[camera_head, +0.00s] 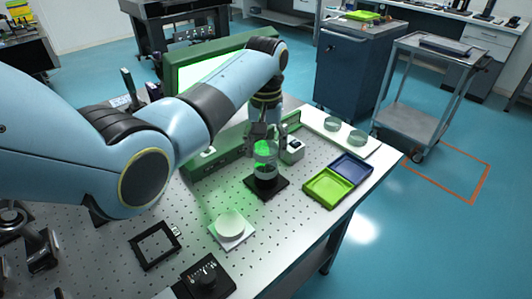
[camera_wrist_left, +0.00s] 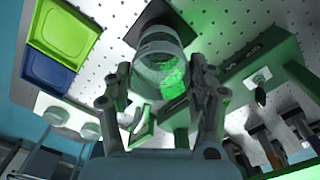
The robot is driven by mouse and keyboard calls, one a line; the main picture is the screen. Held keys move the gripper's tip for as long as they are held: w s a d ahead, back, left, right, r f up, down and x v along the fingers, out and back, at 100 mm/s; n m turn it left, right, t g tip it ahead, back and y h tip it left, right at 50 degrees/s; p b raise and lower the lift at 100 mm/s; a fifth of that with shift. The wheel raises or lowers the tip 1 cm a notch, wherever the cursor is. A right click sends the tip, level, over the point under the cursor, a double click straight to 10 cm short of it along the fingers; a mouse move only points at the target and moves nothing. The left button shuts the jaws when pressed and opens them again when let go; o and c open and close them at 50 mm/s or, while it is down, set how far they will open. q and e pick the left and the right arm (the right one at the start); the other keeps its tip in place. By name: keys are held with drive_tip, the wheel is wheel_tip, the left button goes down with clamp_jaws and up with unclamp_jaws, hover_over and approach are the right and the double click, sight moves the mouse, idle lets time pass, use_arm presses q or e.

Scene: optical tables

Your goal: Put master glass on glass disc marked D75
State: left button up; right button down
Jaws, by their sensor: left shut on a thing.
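My left gripper (camera_head: 265,140) points down over the table and is shut on a clear round glass, which I take to be the master glass (camera_head: 265,163). In the left wrist view the glass (camera_wrist_left: 160,68) sits between the two fingers of the gripper (camera_wrist_left: 163,100), with a green glow on it. Directly below it is a dark round stand on a black square plate (camera_head: 281,189). Whether the glass touches the stand, I cannot tell. Two glass discs (camera_head: 331,123) (camera_head: 357,137) lie on a white tray at the back right. No D75 mark is readable.
A green tray (camera_head: 328,188) and a blue tray (camera_head: 351,168) lie right of the stand. A pale disc on a white square plate (camera_head: 230,224), a black frame (camera_head: 154,245) and a black device (camera_head: 207,276) are in front. A green housing (camera_head: 215,160) stands behind.

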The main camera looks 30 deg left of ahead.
sight(266, 148)
use_arm(q)
wheel_tip(266, 148, down, 3)
drive_tip(key=shift+r, duration=0.2)
drive_tip(key=shift+f, duration=0.15)
use_arm(e)
drive_tip(key=shift+w+d, duration=0.1)
drive_tip(key=shift+d, duration=0.4)
use_arm(q)
drive_tip(key=o, duration=1.3)
drive_tip(key=shift+f, duration=0.15)
use_arm(e)
drive_tip(key=shift+d, duration=0.1)
use_arm(q)
wheel_tip(266, 148, up, 12)
drive_tip(key=shift+r, duration=0.2)
use_arm(e)
drive_tip(key=shift+w+a+r, duration=0.1)
drive_tip(key=shift+a, duration=0.15)
drive_tip(key=shift+d, duration=0.2)
